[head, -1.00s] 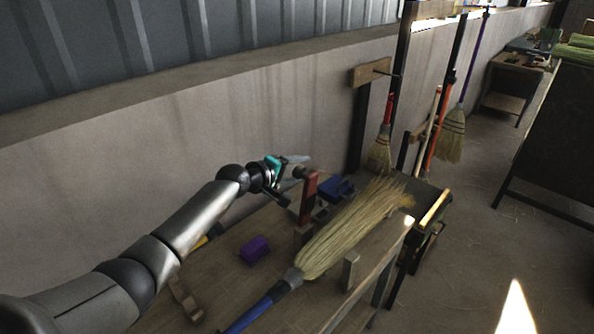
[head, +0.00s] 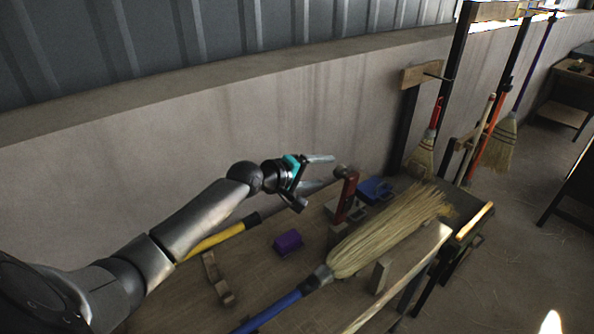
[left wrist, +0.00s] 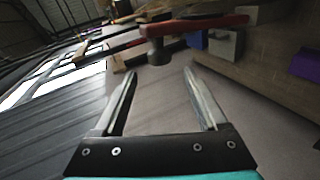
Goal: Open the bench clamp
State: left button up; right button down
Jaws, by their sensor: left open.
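The bench clamp's upright red lever (head: 346,196), with a dark round knob on top, stands on the bench beside the broom head. In the left wrist view the red lever (left wrist: 205,26) runs across the top, with its round knob (left wrist: 158,52) just beyond the gap between the fingers. My left gripper (head: 319,183) is open and empty, just left of the lever's upper end. Its fingers (left wrist: 160,74) look apart from the knob. A straw broom (head: 388,232) with a blue handle lies along the bench near the clamp. My right gripper is out of view.
A purple block (head: 289,242), a blue block (head: 375,189) and a yellow-ended handle (head: 222,238) lie on the bench (head: 262,285). A wall (head: 150,165) rises behind. Brooms (head: 421,158) hang at the back right.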

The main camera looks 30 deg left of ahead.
pick_arm(q)
jog(key=v, duration=0.7)
jog(key=shift+s+r, duration=0.2)
jog(key=shift+s, duration=0.15)
jog(key=shift+f, duration=0.1)
